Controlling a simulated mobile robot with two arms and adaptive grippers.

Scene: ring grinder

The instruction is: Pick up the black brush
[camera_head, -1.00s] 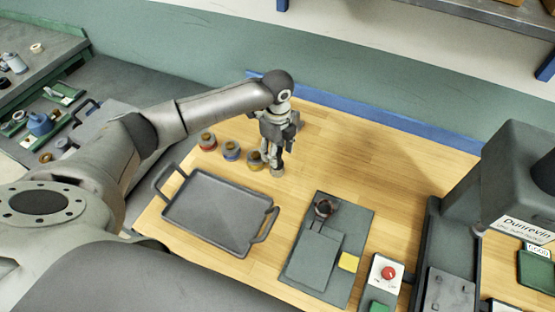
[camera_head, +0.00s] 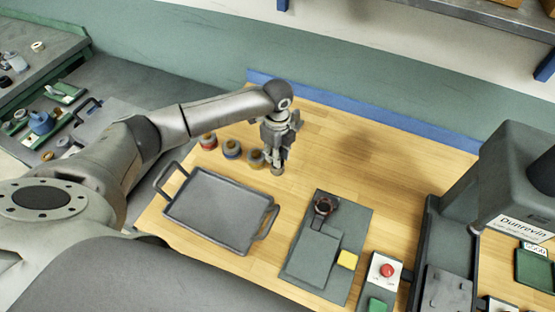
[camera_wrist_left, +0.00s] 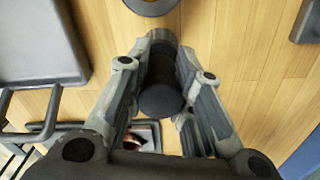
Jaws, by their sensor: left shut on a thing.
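My left gripper (camera_head: 278,160) points down at the end of the row of small round brushes on the wooden table. It is shut on the black brush (camera_wrist_left: 162,88), whose dark rounded handle shows between the two fingers in the left wrist view. In the head view only the brush's lower part (camera_head: 277,171) shows below the fingertips, at or close to the tabletop; I cannot tell if it touches. My right gripper is not in view.
Brushes with red (camera_head: 208,141), blue (camera_head: 232,149) and yellow (camera_head: 256,159) parts stand left of the gripper. A grey tray (camera_head: 215,210) with handles lies in front. A grey plate with a ring fixture (camera_head: 325,206) is at right, near a red button (camera_head: 387,271). The table behind is clear.

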